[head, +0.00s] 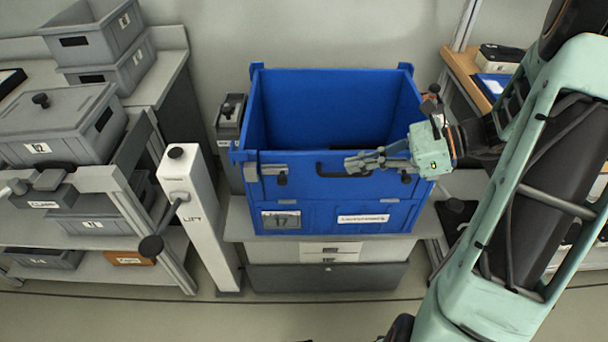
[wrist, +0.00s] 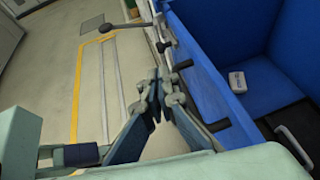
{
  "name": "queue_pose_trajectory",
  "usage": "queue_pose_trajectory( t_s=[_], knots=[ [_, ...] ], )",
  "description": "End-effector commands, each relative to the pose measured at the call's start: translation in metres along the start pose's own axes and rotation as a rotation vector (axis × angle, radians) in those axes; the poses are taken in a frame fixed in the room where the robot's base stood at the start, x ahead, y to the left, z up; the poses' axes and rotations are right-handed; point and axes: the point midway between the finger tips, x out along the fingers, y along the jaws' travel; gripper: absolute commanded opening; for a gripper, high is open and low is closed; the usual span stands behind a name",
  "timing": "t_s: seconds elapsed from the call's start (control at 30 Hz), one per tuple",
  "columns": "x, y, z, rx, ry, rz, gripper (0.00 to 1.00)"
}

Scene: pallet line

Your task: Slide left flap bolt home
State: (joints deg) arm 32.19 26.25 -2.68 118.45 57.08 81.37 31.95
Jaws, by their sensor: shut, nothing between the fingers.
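The blue bin (head: 330,140) stands with its front flap upright and facing me. The left flap bolt (head: 266,170) is a grey bar with a dark knob on the flap's upper left; whether it is fully home is too small to tell. My gripper (head: 348,164) is shut and empty, in front of the flap's dark middle handle (head: 330,172) and partly covering it. It is to the right of the left bolt and apart from it. In the wrist view, the closed fingertips (wrist: 158,78) are beside the flap's outer face. The right bolt area is partly hidden by my gripper.
A white lift post (head: 190,220) with a ball-ended lever (head: 152,245) stands left of the bin. Grey crates (head: 60,125) fill shelves at the far left. A small white box (wrist: 237,82) lies inside the bin. Floor in front is clear.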

Motion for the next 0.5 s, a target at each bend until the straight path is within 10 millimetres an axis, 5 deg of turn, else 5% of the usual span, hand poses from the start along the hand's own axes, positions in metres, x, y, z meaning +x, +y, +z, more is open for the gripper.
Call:
queue_pose_trajectory(
  t_s=[0.17, 0.5],
  knots=[
    [0.017, 0.001, 0.0, 0.0, -0.002, 0.004, 0.0],
    [0.088, 0.002, -0.001, 0.001, -0.002, 0.007, 0.0]
  ],
)
